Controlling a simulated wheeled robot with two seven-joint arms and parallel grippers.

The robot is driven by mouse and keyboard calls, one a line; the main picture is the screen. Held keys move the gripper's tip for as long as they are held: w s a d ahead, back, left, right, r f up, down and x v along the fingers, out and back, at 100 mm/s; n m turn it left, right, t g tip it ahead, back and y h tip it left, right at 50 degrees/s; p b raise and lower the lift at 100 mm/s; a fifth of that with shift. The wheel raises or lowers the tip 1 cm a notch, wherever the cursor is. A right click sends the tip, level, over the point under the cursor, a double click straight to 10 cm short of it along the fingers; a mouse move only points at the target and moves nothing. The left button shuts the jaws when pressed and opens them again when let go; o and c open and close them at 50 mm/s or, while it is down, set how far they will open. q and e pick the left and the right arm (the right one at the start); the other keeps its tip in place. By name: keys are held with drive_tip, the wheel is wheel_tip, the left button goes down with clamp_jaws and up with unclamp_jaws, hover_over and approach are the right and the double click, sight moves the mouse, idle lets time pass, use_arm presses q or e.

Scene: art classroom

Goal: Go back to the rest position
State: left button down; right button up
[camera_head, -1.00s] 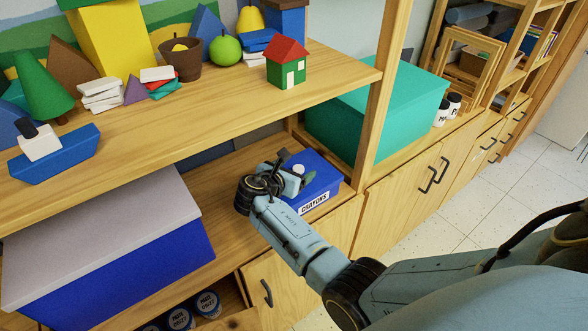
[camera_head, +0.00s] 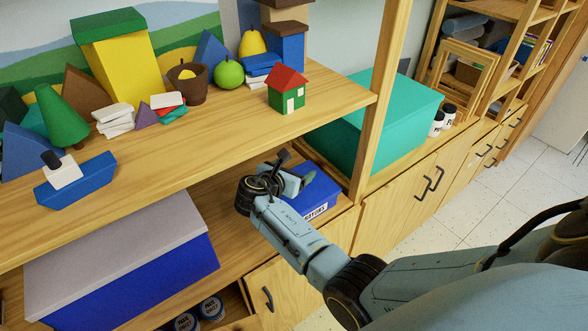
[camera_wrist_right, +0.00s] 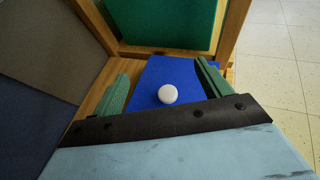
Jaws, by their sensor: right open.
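My right gripper (camera_head: 292,178) reaches into the lower shelf opening beside the blue crayons box (camera_head: 320,195), covering part of it and its label in the head view. In the right wrist view, the green fingers of my right gripper (camera_wrist_right: 165,82) are spread apart. The blue box (camera_wrist_right: 155,75) with its round white knob (camera_wrist_right: 167,94) shows between and beyond them. The fingers do not appear closed on the knob; whether they touch the box I cannot tell. My left gripper is not in view.
The upper shelf board (camera_head: 220,135) with toys, including a small house (camera_head: 288,95), overhangs on the left. A wooden post (camera_head: 380,110) and a teal box (camera_head: 385,125) stand right of the gripper. A large grey-lidded blue box (camera_head: 130,260) lies left. Floor (camera_head: 480,210) is clear at right.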

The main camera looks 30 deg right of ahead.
drive_tip(key=shift+c, duration=0.4)
clamp_jaws()
idle(1.0)
drive_tip(key=shift+f, duration=0.1)
drive_tip(key=shift+f+b, duration=1.65)
drive_tip(key=shift+f, duration=0.6)
drive_tip(key=shift+r, duration=0.1)
wheel_tip(320, 180, up, 6)
drive_tip(key=p, duration=0.6)
drive_tip(key=shift+p, duration=0.35)
